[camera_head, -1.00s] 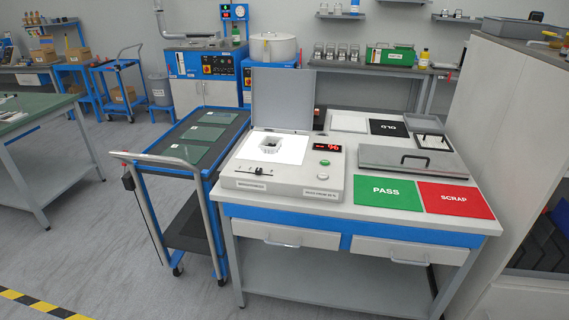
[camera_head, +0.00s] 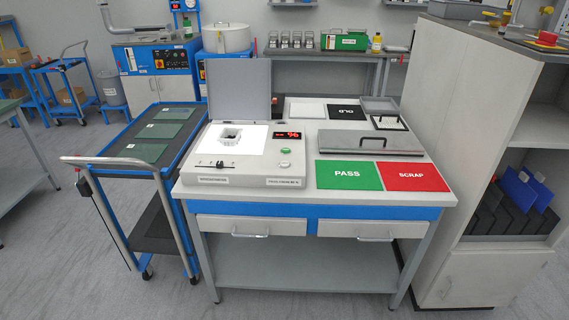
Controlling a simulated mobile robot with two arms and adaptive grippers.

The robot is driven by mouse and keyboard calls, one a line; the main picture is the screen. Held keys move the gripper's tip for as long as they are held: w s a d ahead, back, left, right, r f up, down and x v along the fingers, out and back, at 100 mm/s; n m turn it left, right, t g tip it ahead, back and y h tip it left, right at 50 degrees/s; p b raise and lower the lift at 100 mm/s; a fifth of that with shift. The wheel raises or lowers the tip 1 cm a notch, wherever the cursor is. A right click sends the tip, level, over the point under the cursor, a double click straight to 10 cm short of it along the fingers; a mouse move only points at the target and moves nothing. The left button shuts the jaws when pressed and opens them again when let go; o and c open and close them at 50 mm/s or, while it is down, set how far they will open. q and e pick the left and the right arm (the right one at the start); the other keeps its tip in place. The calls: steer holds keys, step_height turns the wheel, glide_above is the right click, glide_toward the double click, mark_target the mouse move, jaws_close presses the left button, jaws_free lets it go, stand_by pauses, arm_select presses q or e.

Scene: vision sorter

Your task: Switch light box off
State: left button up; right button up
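The light box (camera_head: 266,174) is a low white unit on the left part of the workbench top. Its grey lid (camera_head: 239,90) stands open at the back. Its bright white panel (camera_head: 247,146) looks lit and has a small grey part (camera_head: 231,135) on it. A red display (camera_head: 288,135) reads about 96. A green button (camera_head: 285,151) sits below the display, with a small pale control below it. A slider with a dark knob (camera_head: 220,164) is at the front left of the box. Neither of my grippers shows in the view.
The workbench (camera_head: 310,208) also holds a green PASS mat (camera_head: 347,175), a red SCRAP mat (camera_head: 412,176) and a grey flat lid with a handle (camera_head: 370,143). A blue trolley (camera_head: 153,165) stands close at its left, a pale cabinet (camera_head: 448,120) at its right. Floor in front is clear.

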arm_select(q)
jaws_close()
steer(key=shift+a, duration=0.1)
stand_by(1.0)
